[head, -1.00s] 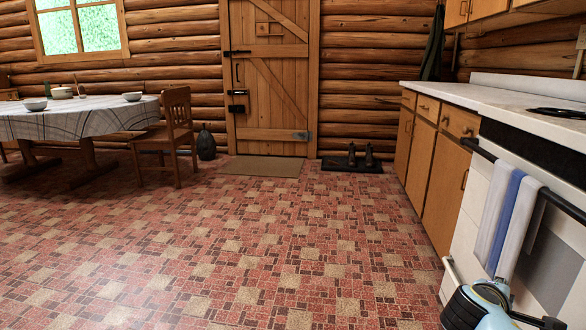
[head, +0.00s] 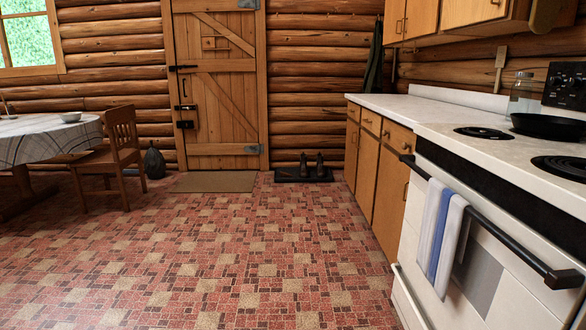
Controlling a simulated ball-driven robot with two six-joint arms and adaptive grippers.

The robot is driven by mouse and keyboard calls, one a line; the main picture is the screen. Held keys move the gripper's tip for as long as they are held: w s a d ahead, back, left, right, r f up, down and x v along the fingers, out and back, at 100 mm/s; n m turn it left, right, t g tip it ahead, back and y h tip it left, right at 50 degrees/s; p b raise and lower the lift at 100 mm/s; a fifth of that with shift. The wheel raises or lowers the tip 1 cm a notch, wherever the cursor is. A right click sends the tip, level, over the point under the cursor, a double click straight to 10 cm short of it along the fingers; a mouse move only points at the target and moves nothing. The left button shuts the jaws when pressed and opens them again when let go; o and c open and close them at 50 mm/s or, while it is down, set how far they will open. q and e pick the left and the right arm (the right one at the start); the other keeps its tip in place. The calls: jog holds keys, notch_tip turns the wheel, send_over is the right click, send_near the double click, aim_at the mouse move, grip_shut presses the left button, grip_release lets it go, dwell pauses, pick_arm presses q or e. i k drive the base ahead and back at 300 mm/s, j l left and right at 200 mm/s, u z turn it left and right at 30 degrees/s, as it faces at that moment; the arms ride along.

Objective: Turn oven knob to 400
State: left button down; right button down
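The white oven (head: 485,235) stands at the right, with a black handle bar (head: 490,220) across its front. A striped white and blue towel (head: 442,228) hangs over the bar. The black control panel (head: 566,86) shows at the far right edge, cut off by the picture, with part of a knob on it. I cannot read any knob markings. Neither of my grippers is in view.
A black pan (head: 550,125) and a glass jar (head: 521,94) stand on the stove top. Wooden cabinets (head: 378,180) with a white counter (head: 410,107) run beyond the oven. A chair (head: 115,155) and table (head: 45,137) stand at left. The tiled floor (head: 210,260) between is clear.

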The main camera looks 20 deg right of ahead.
aim_at(554, 82)
jog(key=z, duration=2.2)
jog(key=i+j+u, duration=0.4)
jog(key=j, duration=0.2)
jog(key=i+j+u, duration=1.05)
jog(key=i+u, duration=0.25)
jog(key=i, duration=0.2)
jog(key=i+z, duration=0.1)
jog(key=i, duration=0.6)
jog(key=i+j+z, duration=0.1)
jog(key=i, duration=0.6)
jog(key=j, duration=0.1)
